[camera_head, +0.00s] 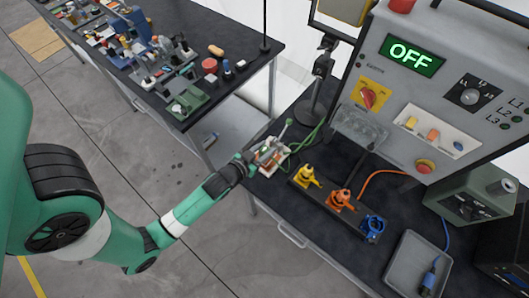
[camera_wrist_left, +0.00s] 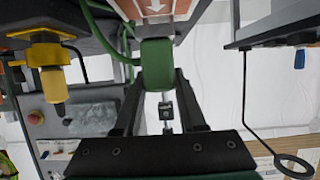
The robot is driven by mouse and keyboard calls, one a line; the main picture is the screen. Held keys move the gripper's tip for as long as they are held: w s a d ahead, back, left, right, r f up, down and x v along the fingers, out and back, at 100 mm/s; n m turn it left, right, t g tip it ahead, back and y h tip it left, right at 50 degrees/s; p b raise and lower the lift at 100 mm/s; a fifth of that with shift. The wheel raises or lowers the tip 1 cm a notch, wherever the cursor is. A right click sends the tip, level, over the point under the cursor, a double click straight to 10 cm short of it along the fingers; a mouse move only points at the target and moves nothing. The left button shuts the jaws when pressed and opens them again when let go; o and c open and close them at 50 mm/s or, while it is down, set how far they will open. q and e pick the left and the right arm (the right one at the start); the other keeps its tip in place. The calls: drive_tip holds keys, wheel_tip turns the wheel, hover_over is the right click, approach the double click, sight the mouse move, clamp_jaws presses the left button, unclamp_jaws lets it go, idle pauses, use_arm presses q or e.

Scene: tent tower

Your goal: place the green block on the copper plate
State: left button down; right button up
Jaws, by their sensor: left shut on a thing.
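A green block-like piece (camera_wrist_left: 157,64) sits between the two fingertips of my left gripper (camera_wrist_left: 158,85) in the left wrist view. The gripper is shut on it. In the head view my left gripper (camera_head: 254,160) is at the left edge of the right bench, at a small white-based device (camera_head: 283,153) with an upright lever. The fingertips and the green piece are hard to make out there. An orange-brown panel with a white arrow (camera_wrist_left: 155,9) lies just beyond the green piece in the wrist view. I cannot tell whether it is the copper plate. My right gripper is not in view.
Yellow (camera_head: 305,177), orange (camera_head: 341,199) and blue (camera_head: 374,226) connectors stand in a row on the bench. Behind them is a grey control panel (camera_head: 450,85) reading OFF. A grey tray (camera_head: 405,262) lies at front right. A cluttered table (camera_head: 240,45) stands behind.

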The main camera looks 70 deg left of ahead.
sight(264, 153)
use_arm(q)
wheel_tip(264, 153, down, 4)
drive_tip(key=shift+a+r+b, duration=0.15)
drive_tip(key=shift+r+b, duration=0.1)
drive_tip(key=shift+b, duration=0.45)
drive_tip(key=shift+c, duration=2.4)
unclamp_jaws()
drive_tip(key=shift+s+r, duration=0.2)
drive_tip(key=shift+s, duration=0.05)
drive_tip(key=v, duration=1.1)
drive_tip(key=shift+d, duration=0.2)
